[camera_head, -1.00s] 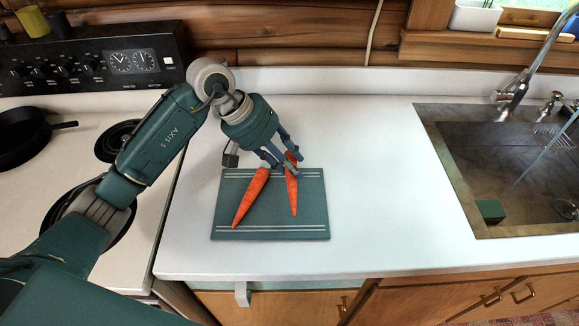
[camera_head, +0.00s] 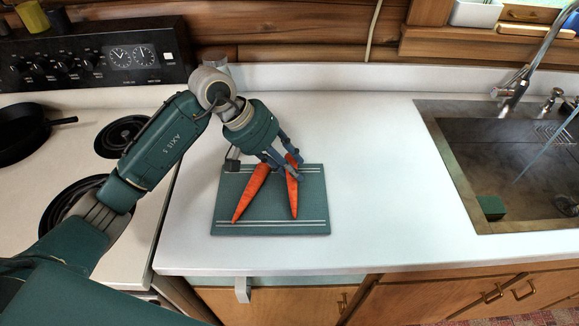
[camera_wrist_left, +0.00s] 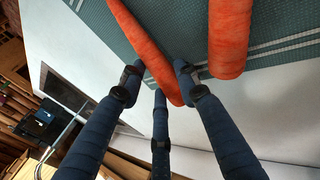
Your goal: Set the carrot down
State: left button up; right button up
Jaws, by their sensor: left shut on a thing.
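My left gripper (camera_head: 281,165) is shut on the right-hand carrot (camera_head: 292,196), near that carrot's upper end. In the left wrist view this carrot (camera_wrist_left: 147,53) sits among the blue fingers (camera_wrist_left: 160,93). The held carrot is over the green cutting board (camera_head: 270,230), pointing toward its front edge; whether it touches the board is hard to tell. A second carrot (camera_head: 249,197) lies slanted on the board to the left, and it also shows in the left wrist view (camera_wrist_left: 230,40). My right gripper is not in view.
The white counter (camera_head: 380,190) is clear right of the board. The sink (camera_head: 510,165), with a green sponge (camera_head: 490,207), is at the right. The stove with a black pan (camera_head: 25,130) is at the left.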

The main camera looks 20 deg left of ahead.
pick_arm(q)
jog(key=o, duration=1.1)
jog(key=shift+s+f, duration=0.4)
jog(key=shift+f, duration=0.3)
jog(key=shift+o, duration=0.2)
jog(key=shift+w+f, duration=0.1)
jog(key=shift+w, duration=0.1)
jog(key=shift+r+p, duration=0.45)
jog(key=shift+p, duration=0.1)
jog(key=shift+w+r+p, duration=0.1)
jog(key=shift+r+p, duration=0.4)
jog(key=shift+p, duration=0.15)
jog(key=shift+a+r+b, duration=0.3)
jog(key=shift+a+b, duration=0.15)
jog(key=shift+b, duration=0.15)
jog(key=b+v, duration=0.2)
jog(key=v, duration=0.9)
jog(key=shift+d, duration=0.25)
